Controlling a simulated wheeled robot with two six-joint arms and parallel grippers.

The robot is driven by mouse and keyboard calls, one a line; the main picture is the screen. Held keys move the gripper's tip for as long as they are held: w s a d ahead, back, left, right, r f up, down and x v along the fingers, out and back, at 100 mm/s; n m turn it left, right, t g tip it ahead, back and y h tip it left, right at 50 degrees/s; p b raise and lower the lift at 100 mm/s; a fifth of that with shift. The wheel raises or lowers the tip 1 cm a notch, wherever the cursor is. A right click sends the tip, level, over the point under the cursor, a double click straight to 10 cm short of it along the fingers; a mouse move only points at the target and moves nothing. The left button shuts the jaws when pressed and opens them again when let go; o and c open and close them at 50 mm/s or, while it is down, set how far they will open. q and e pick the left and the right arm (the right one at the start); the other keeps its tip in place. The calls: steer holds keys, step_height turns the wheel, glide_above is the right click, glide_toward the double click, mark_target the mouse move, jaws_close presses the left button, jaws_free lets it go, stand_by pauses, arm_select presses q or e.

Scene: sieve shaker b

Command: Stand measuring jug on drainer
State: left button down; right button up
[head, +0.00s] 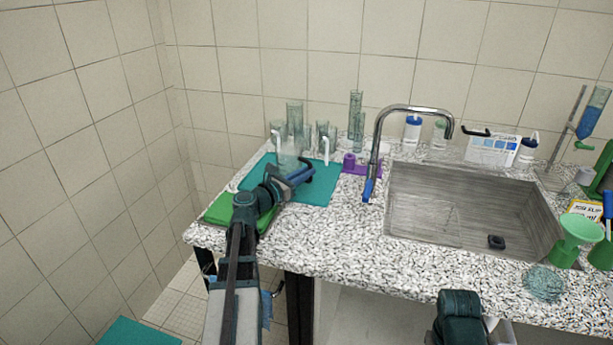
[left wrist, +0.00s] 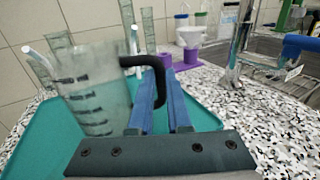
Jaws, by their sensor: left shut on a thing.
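The measuring jug is clear, with dark graduation marks and a black handle. It shows large in the left wrist view (left wrist: 95,95) and faintly in the head view (head: 288,158), above the teal drainer mat (head: 318,190). My left gripper (head: 300,177) is shut on the jug's handle, with its blue fingers (left wrist: 163,100) on either side of it. The jug looks close to upright. Whether its base touches the mat is hard to tell. My right gripper is not in view; only a dark part of my right arm shows at the bottom of the head view.
A purple holder (head: 349,163) is right of the mat. The tap (head: 374,150) and sink (head: 480,190) are right; the mat's front right is clear.

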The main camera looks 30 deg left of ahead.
arm_select(q)
steer(key=shift+f, duration=0.1)
steer(key=shift+f, duration=0.15)
steer(key=c, duration=0.9)
jaws_free()
steer(key=shift+o, duration=0.2)
steer(key=shift+r, duration=0.25)
steer(key=shift+s, duration=0.3)
steer(key=v, duration=1.1)
steer(key=shift+s, duration=0.15)
